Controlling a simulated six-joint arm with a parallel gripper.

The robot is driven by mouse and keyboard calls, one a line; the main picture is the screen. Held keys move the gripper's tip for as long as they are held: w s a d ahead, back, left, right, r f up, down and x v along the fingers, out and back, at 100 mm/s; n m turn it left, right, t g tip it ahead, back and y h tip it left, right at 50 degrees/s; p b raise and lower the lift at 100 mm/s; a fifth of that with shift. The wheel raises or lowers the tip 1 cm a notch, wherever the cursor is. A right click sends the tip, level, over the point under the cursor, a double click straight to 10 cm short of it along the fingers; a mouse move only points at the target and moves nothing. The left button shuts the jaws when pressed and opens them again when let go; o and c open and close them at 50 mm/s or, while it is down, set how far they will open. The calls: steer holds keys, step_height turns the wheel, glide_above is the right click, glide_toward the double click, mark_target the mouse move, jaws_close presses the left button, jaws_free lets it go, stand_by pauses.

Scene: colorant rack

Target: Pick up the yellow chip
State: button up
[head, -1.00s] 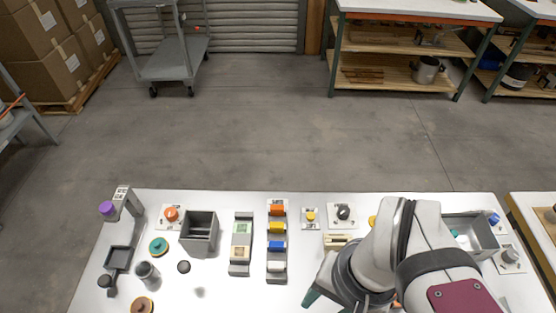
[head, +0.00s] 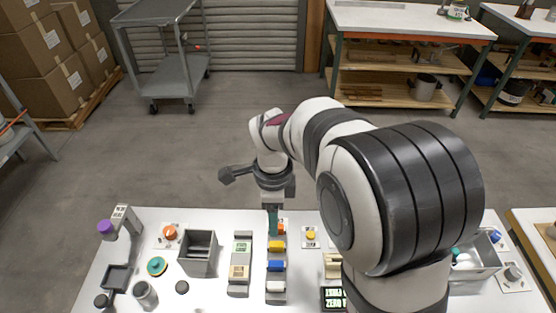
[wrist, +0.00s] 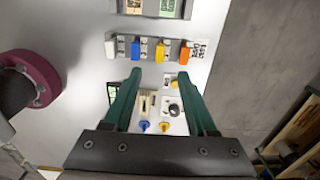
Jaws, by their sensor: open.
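The yellow chip (head: 277,246) sits in a narrow grey rack (head: 283,298), between an orange chip (head: 282,229) and a blue chip (head: 276,266). A white chip (head: 275,287) is at the near end. In the wrist view the yellow chip (wrist: 160,51) shows beyond the fingertips, roughly in line with the gap between them. My gripper (wrist: 159,77) is open and empty, its green fingers apart. In the head view my gripper (head: 272,228) points down at the rack's far end, partly hiding the orange chip; its height above the rack is hard to judge.
Left of the rack is a holder with green and beige pieces (head: 240,262), then a grey open bin (head: 198,262). A small yellow button (head: 311,235) is to the right. A grey tray (head: 480,262) stands further right, partly behind my arm.

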mark_target(276, 244)
steer(key=f, duration=1.3)
steer(key=shift+d, duration=0.2)
jaws_close()
